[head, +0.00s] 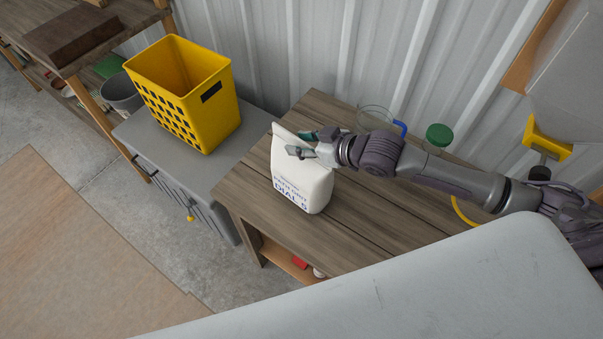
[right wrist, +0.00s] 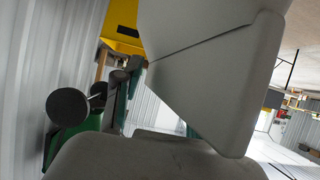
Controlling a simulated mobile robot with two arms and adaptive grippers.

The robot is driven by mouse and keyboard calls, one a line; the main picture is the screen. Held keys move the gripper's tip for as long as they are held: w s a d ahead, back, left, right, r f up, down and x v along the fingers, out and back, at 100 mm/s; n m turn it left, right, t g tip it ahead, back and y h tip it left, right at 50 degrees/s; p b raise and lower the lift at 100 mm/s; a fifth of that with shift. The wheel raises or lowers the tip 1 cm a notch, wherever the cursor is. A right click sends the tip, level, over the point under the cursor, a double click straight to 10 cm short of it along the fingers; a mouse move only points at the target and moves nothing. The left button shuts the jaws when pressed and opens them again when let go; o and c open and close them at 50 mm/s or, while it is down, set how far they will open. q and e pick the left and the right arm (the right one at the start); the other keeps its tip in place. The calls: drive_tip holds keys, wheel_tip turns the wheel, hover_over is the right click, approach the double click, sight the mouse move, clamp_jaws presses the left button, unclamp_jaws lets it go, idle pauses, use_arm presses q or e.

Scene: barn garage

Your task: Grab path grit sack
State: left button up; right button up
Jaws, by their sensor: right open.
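The path grit sack (head: 302,183) is a white, upright bag with dark printing low on its front and a flattened top. It stands on the wooden bench (head: 245,200), near its left end. My right gripper (head: 305,143) reaches in from the right at the top of the sack, with its fingers apart. One finger shows in front of the sack's upper part and the other behind it. In the right wrist view the pale sack (right wrist: 205,60) fills the upper middle, close to the fingers. Whether the fingers touch it I cannot tell. My left gripper is not in view.
A yellow basket (head: 215,112) stands on a grey cabinet (head: 150,140) left of the bench. A clear jar (head: 375,117) and a green-lidded jar (head: 438,135) stand at the bench's back, close to my right arm. A corrugated wall (head: 300,50) runs behind.

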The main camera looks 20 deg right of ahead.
clamp_jaws()
drive_tip(key=shift+w+r, duration=0.1)
drive_tip(key=shift+r, duration=0.1)
idle(0.3)
